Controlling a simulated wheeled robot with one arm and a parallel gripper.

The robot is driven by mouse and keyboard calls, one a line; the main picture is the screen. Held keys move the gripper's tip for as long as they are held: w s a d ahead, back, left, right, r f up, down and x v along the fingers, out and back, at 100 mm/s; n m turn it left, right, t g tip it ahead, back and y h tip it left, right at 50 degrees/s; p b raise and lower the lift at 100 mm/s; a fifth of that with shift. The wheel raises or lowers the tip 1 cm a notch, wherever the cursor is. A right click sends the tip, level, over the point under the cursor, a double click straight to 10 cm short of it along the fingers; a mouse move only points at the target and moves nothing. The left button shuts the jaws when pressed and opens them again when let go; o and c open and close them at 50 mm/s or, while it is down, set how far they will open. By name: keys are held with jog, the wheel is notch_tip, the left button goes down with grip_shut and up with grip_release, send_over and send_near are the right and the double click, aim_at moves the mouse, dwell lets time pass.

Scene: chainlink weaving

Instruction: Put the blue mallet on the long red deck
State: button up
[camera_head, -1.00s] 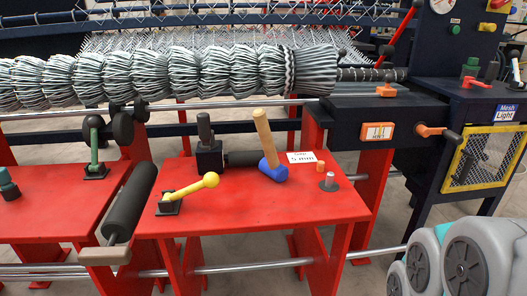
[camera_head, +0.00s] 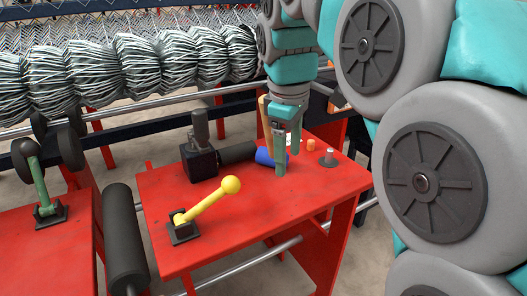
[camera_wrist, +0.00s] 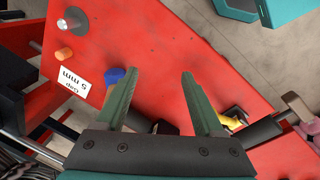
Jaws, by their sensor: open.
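The blue mallet has a blue head (camera_head: 264,157) and a wooden handle (camera_head: 262,118) that points up. It stands on the red deck (camera_head: 245,225) in the middle of the head view, partly hidden by my gripper. My gripper (camera_head: 287,155) is open and points down just right of the mallet. In the wrist view, the blue head (camera_wrist: 114,76) shows beside the left finger, outside the gap between the open fingers, and the handle is mostly hidden. Another red deck (camera_head: 65,250) is at the left. I cannot tell which one is the long deck.
A yellow-knobbed lever (camera_head: 208,199), a black block with a post (camera_head: 199,158) and a grey peg (camera_head: 328,158) stand on the middle deck. A green lever (camera_head: 40,188) stands on the left deck. A dark roller (camera_head: 124,235) lies between the decks. The front middle is bare.

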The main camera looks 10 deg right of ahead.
aim_at(265, 120)
jog(key=w+r+n, duration=0.1)
jog(key=w+r, duration=0.1)
jog(key=r, duration=0.1)
jog(key=w+a+r+n+t, duration=0.1)
jog(key=w+r+n, duration=0.1)
jog(key=w, duration=0.1)
jog(key=w+a+r+n, duration=0.1)
jog(key=w+r, duration=0.1)
jog(key=r, duration=0.1)
jog(key=shift+w+a+r+n+t+b, duration=0.25)
jog(key=shift+w+r+n+t+b, duration=0.05)
jog(key=shift+w+n, duration=0.1)
jog(key=shift+a, duration=0.25)
jog(key=shift+x, duration=1.25)
jog(key=shift+w+d+f, duration=0.2)
jog(key=shift+d+f, duration=0.05)
jog(key=shift+f, duration=0.4)
jog(key=shift+x, duration=1.9)
jog(key=shift+d, duration=0.2)
jog(key=shift+c, duration=0.2)
grip_shut()
